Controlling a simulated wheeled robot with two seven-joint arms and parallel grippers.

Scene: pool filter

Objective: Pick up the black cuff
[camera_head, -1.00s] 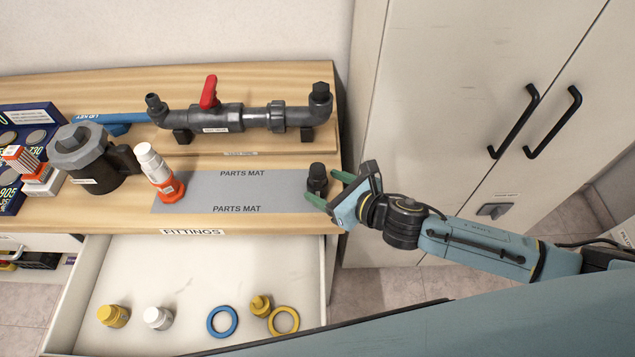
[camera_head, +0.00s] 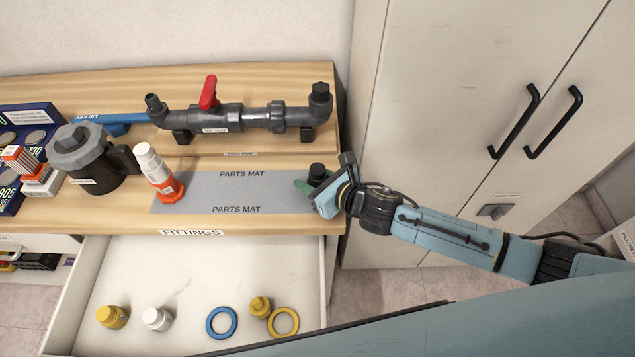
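The black cuff (camera_head: 317,171) stands upright at the right end of the grey parts mat (camera_head: 225,190), near the bench's right edge. Only its top shows clearly; its lower part is hidden behind my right gripper. My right gripper (camera_head: 306,186) is at the cuff, with its green fingertips around or beside it. A fingertip shows just left of the cuff. I cannot tell whether the fingers touch it or have closed. My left gripper is not in view.
A white and orange bottle (camera_head: 157,173) stands at the mat's left end. A grey pipe with a red-handled valve (camera_head: 209,93) runs behind. The open drawer (camera_head: 180,270) below holds fittings and rings. A cabinet (camera_head: 455,110) stands to the right.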

